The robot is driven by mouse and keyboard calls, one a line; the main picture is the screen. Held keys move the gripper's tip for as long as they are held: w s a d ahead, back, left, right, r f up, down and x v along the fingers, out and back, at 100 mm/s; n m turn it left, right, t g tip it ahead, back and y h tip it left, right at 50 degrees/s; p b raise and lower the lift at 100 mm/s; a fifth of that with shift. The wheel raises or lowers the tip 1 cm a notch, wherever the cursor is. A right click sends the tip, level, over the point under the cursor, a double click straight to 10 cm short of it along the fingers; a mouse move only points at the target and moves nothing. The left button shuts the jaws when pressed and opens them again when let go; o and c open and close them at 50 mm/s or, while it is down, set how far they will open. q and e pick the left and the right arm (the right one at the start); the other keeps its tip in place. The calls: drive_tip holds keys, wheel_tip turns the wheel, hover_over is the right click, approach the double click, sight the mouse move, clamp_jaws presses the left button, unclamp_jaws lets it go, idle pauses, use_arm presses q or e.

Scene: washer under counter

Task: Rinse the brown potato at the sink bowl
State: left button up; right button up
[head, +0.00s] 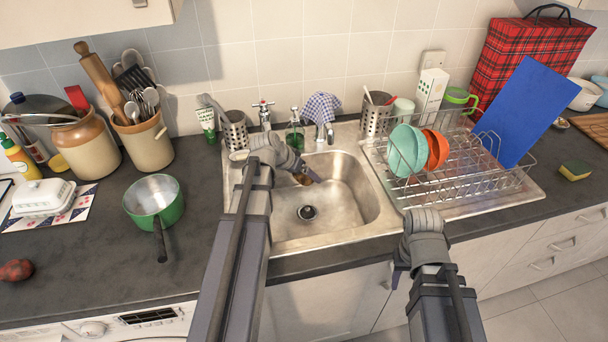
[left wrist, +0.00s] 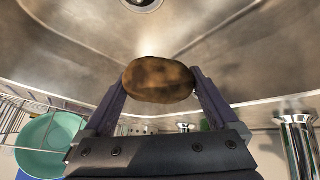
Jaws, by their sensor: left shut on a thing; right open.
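The brown potato (head: 302,179) is inside the steel sink bowl (head: 352,196), near its back wall and above the floor. My left gripper (head: 309,175) is shut on it. In the left wrist view the potato (left wrist: 160,80) sits between the two purple fingertips (left wrist: 161,83), with the sink drain beyond. The tap (head: 325,138) stands behind the bowl, partly under a checked cloth; I see no running water. My right gripper (head: 398,274) is open and mostly hidden behind its wrist, low in front of the counter edge.
A dish rack (head: 455,182) with bowls stands right of the sink. A green pan (head: 153,196), utensil crocks (head: 142,140) and a reddish potato-like item (head: 16,270) are on the left counter. A sponge (head: 575,171) lies far right.

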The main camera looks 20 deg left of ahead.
use_arm(q)
drive_tip(key=shift+f+b, duration=4.2)
drive_tip(key=shift+f, duration=0.4)
drive_tip(key=shift+r, duration=0.15)
wheel_tip(320, 180, up, 18)
drive_tip(key=p, duration=1.8)
idle(0.7)
